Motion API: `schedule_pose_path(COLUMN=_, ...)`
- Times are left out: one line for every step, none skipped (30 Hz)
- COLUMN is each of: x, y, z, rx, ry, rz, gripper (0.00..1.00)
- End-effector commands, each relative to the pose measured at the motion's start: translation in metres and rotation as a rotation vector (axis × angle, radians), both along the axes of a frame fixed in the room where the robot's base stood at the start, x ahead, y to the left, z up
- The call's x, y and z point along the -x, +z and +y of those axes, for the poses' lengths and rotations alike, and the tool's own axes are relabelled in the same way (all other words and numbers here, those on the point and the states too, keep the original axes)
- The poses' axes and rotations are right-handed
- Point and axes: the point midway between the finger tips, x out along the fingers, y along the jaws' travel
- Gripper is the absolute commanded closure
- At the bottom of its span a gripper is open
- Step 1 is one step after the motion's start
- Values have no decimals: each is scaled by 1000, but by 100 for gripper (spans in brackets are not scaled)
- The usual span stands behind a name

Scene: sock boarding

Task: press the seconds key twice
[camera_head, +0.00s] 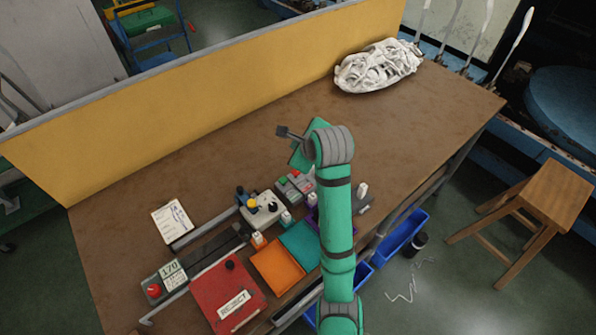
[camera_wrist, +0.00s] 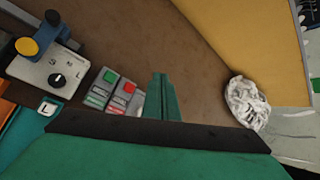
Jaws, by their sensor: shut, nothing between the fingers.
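Two small grey key boxes stand side by side on the brown table. One has a green key (camera_wrist: 111,77), which also shows in the head view (camera_head: 283,181); the other has a red key (camera_wrist: 129,87). Each box has a small label below its key, too small to read, so I cannot tell for sure which is the seconds key. My gripper (camera_wrist: 161,78) is shut and empty. In the wrist view its fingers are just right of the red-key box, apart from the keys in the picture; their height is unclear. My arm hides the fingertips in the head view.
A grey device with a black knob (camera_wrist: 58,79) and a yellow button stands left of the keys. Orange (camera_head: 277,268), teal (camera_head: 301,246) and red REJECT (camera_head: 228,290) trays lie nearer. A white bundle (camera_head: 378,66) lies far back. The table between is clear.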

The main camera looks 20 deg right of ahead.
Motion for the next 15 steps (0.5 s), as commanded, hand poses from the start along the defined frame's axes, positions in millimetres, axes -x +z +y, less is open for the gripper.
schedule_pose_path(x=0, y=-1, z=0, rx=0, ry=1, rz=1, gripper=100)
schedule_pose_path(x=0, y=-2, z=0, rx=0, ry=1, rz=1, gripper=100)
schedule_pose_path(x=0, y=-4, z=0, rx=-1, ry=-1, rz=1, gripper=100)
schedule_pose_path(x=0, y=-6, z=0, rx=-1, ry=0, rz=2, gripper=100)
schedule_pose_path(x=1, y=-8, z=-1, rx=-1, ry=-1, rz=3, gripper=100)
schedule_pose_path(x=1, y=-11, z=-1, rx=-1, ry=-2, rz=2, gripper=100)
schedule_pose_path(x=1, y=-14, z=-1, rx=-2, ry=-3, rz=2, gripper=100)
schedule_pose_path(x=1, y=-18, z=-1, rx=-2, ry=-3, rz=2, gripper=100)
schedule_pose_path(x=1, y=-23, z=-1, rx=-2, ry=-2, rz=3, gripper=100)
schedule_pose_path(x=1, y=-27, z=-1, rx=-2, ry=-3, rz=4, gripper=100)
schedule_pose_path(x=1, y=-31, z=-2, rx=-2, ry=-3, rz=4, gripper=100)
schedule_pose_path(x=1, y=-36, z=-2, rx=-2, ry=-4, rz=4, gripper=100)
schedule_pose_path(x=1, y=-40, z=-2, rx=-2, ry=-3, rz=4, gripper=100)
schedule_pose_path(x=1, y=-44, z=-2, rx=-2, ry=-4, rz=3, gripper=100)
schedule_pose_path(x=1, y=-49, z=-2, rx=-2, ry=-4, rz=4, gripper=100)
